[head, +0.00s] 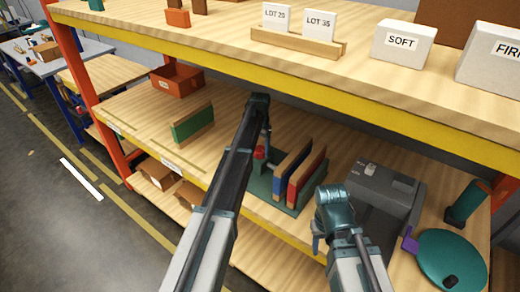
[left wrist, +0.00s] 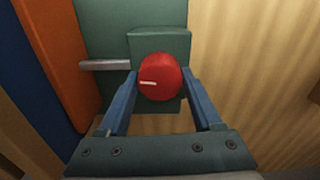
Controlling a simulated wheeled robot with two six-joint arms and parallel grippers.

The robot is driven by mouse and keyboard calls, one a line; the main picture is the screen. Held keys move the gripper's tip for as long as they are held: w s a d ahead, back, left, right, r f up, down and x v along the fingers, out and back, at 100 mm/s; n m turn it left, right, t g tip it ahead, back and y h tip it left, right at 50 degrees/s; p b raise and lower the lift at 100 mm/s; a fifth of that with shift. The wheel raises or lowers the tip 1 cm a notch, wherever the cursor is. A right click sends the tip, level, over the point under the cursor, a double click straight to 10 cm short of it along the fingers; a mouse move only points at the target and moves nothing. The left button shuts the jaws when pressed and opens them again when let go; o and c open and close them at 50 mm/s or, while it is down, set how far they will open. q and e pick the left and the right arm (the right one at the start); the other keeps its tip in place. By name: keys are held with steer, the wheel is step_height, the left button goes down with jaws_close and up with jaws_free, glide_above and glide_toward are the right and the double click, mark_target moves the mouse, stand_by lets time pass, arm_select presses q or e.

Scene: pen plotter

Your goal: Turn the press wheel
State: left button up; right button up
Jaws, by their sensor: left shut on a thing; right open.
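The press wheel is a round red knob (left wrist: 161,77) with a pale mark pointing left, on a dark green block (left wrist: 150,42). In the head view the red wheel (head: 259,153) shows only in part behind my left arm. My left gripper (left wrist: 165,88) is shut on the wheel, with one blue finger at each side of it. The green press base (head: 258,187) sits on the middle shelf. My right gripper (head: 317,240) is open and apart from the press, at the shelf's front; its fingers are hard to make out.
Blue (head: 291,170) and red (head: 307,175) upright panels stand right of the wheel. A grey machine (head: 380,200) and a teal disc (head: 447,262) are further right. A green-faced block (head: 192,124) and an orange bin (head: 177,82) stand left. The upper shelf (head: 230,28) overhangs.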

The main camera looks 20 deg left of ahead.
arm_select(q)
steer(key=m, duration=0.5)
steer(key=shift+m, duration=0.3)
steer(key=m, duration=1)
steer(key=shift+m, duration=2.7)
steer(key=o, duration=1.4)
steer(key=shift+c, duration=0.2)
steer(key=shift+r, duration=0.1)
